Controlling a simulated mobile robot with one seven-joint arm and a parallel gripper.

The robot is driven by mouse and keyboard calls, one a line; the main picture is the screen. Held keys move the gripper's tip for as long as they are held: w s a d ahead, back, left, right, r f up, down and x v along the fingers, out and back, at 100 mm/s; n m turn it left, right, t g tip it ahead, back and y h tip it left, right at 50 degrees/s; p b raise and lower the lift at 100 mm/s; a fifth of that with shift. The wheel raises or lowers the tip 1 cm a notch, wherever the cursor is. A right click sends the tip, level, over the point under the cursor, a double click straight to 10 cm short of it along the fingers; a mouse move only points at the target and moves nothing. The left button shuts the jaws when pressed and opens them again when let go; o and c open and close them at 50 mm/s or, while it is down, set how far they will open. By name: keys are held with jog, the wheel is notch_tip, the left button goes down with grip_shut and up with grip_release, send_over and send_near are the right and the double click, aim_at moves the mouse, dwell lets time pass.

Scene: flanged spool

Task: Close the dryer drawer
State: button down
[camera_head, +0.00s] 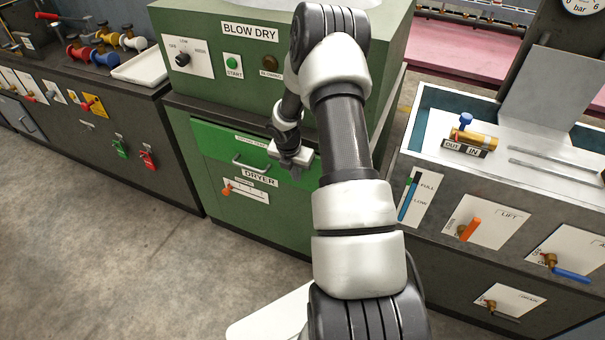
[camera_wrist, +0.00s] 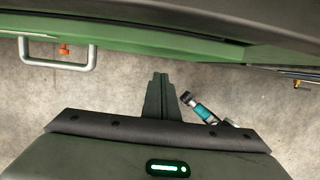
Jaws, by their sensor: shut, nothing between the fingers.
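The dryer drawer (camera_head: 215,139) has a bright green front with a pale bar handle (camera_head: 250,165), in the green dryer cabinet above the DRYER label. It seems to stand slightly out of the cabinet, though how far is hard to tell. In the wrist view the drawer's green edge (camera_wrist: 150,45) runs across the top, with the handle (camera_wrist: 58,66) at left. My gripper (camera_head: 297,173) is in front of the drawer's right part, right of the handle. Its fingers (camera_wrist: 160,76) are shut and empty, pointing at the drawer front; contact cannot be told.
An orange lever (camera_head: 228,190) sits below the drawer. The BLOW DRY panel (camera_head: 249,32) is above. A bench with valves (camera_head: 120,150) stands left, a tank unit (camera_head: 480,215) right. A teal-and-black rod (camera_wrist: 203,112) shows near the fingers. Floor at front left is clear.

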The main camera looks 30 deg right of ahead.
jog(key=a+p+v, duration=0.1)
jog(key=v, duration=0.9)
jog(key=shift+s+p, duration=0.3)
jog(key=shift+s, duration=0.1)
jog(key=s+a+r+m+t+p, duration=0.1)
jog(key=s+a+r+m+p, duration=0.2)
jog(key=r, duration=0.7)
jog(key=s+a+r+m+h, duration=0.1)
jog(key=s+a+r+m, duration=0.15)
jog(key=r+m, duration=0.45)
jog(key=s+a+r+m+t+p, duration=0.1)
jog(key=s+a+r+m+p, duration=0.2)
jog(key=r, duration=0.9)
jog(key=s+a+r+m+t+y+p, duration=0.1)
jog(key=s+a+r+m, duration=0.3)
jog(key=s+r+m, duration=0.2)
jog(key=s+a+r+m+t+y+p, duration=0.1)
jog(key=s+a+r+m, duration=0.4)
jog(key=s, duration=0.6)
jog(key=shift+s+a+r+m+y+p, duration=0.25)
jog(key=shift+r+m+y+p, duration=0.15)
jog(key=shift+m+y+p, duration=0.2)
jog(key=shift+d, duration=0.1)
